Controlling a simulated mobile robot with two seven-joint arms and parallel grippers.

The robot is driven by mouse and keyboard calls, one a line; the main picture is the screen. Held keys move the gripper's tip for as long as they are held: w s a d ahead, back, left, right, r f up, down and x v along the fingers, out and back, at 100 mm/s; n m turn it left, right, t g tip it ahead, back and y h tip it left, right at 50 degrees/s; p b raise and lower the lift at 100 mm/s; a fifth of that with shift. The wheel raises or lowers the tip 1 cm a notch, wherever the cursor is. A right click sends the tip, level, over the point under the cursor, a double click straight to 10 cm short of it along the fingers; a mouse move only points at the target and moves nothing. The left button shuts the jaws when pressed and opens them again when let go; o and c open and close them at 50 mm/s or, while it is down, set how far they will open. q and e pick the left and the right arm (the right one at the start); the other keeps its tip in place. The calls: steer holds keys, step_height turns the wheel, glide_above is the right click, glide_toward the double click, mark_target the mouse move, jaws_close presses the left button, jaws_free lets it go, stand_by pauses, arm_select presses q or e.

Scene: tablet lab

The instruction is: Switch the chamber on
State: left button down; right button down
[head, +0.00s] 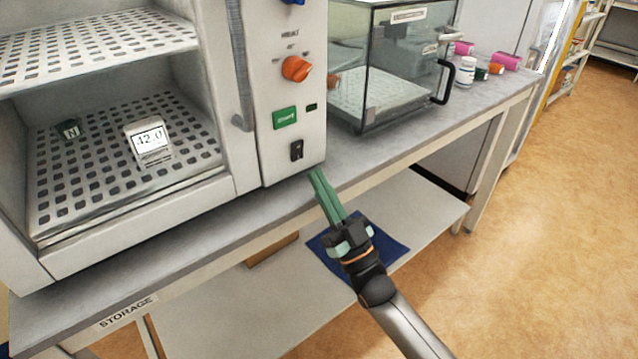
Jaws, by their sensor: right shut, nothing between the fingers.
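The chamber (218,170) stands on the bench at the left, with its inside and two perforated shelves in view. Its control panel (278,140) carries an orange knob (296,69), a green button (285,117) and a black rocker switch (296,150) near the bottom. I cannot tell which way the rocker is set. My right gripper (317,174) is shut and empty, its green fingers pointing up toward the panel's lower edge. The tips look a little below and right of the rocker switch, apart from it. My left gripper is not in view.
A glass cabinet (390,70) with a black handle stands to the right. Small bottles and pink items stand beyond it. The bench front (400,160) is clear.

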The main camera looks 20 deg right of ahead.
arm_select(q)
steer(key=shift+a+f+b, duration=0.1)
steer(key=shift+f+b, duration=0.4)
steer(key=shift+b, duration=0.25)
arm_select(e)
steer(key=w+f+v, duration=0.1)
steer(key=v, duration=0.9)
steer(key=shift+a+f, duration=0.2)
steer(key=shift+w, duration=0.15)
